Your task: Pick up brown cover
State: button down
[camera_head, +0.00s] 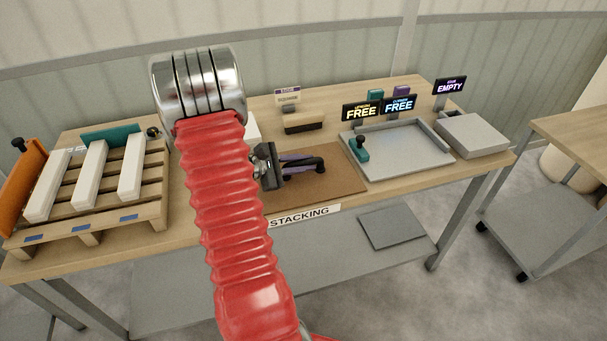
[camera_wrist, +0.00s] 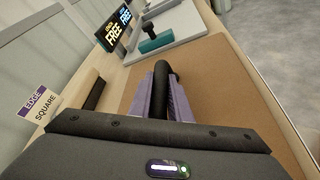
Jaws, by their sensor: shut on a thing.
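The brown cover (camera_head: 345,184) looks like a flat brown board at the front middle of the workbench; it also shows in the wrist view (camera_wrist: 225,95). My gripper (camera_head: 316,164) is over it, its purple fingers pointing right. The fingers are shut on a thick black curved handle (camera_wrist: 163,78), one finger on each side. The handle lies over the brown board. My arm hides the board's left part, and I cannot see where the handle joins it or whether the board is lifted.
A dark brush-like block (camera_head: 303,123) sits behind. A wooden pallet (camera_head: 130,215) with white bars (camera_head: 90,173) is at left. "FREE" signs (camera_head: 361,111) stand at the back.

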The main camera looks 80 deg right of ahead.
dwell(0.4)
notch_tip(320, 180, up, 10)
jog(key=shift+r, duration=0.1)
dwell(0.5)
jog(key=shift+s, duration=0.1)
dwell(0.5)
